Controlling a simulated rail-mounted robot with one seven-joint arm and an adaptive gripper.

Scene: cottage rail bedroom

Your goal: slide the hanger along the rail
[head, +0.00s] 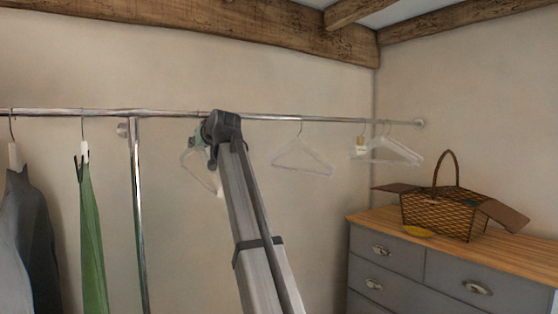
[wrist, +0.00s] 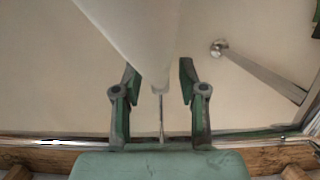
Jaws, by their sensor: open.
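A clear-white hanger (head: 201,172) hangs from the metal rail (head: 270,117), partly hidden behind my arm in the head view. In the wrist view, which looks upside down, its pale body (wrist: 135,35) is large and close. Its thin metal hook (wrist: 161,112) runs down to the rail (wrist: 50,139). My gripper (wrist: 158,76) is open, with one green-and-dark finger on each side of the hanger's neck. A gap shows on both sides. In the head view my gripper (head: 205,138) is just under the rail, mostly covered by my arm.
Another clear hanger (head: 302,157) hangs to the right, then several bunched hangers (head: 390,148) near the rail's end. A green garment (head: 92,240) and a dark garment (head: 35,220) hang left. A metal post (head: 138,210) supports the rail. A dresser (head: 400,262) with a basket (head: 445,212) stands right.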

